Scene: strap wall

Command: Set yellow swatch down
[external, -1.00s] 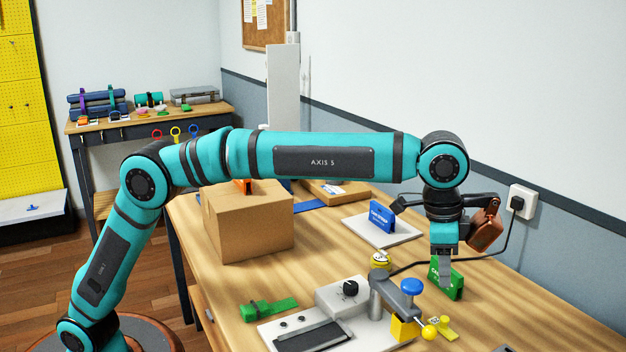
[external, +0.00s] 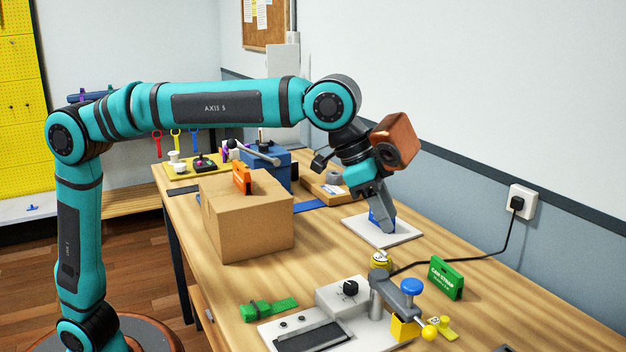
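No yellow swatch can be told for sure. My gripper (external: 386,226) points down over the white plate (external: 408,233) in the middle of the table. Its fingers are at the blue block (external: 374,218), which stands on that plate and is partly hidden by them. I cannot tell whether the fingers are apart or closed on the block. No yellow thing shows in the gripper.
A grey press (external: 378,290) with a yellow block (external: 404,328) stands at the front. A green block (external: 446,278) stands right of it. A cardboard box (external: 248,222) bears an orange block (external: 242,178). A black cable (external: 480,257) crosses the table.

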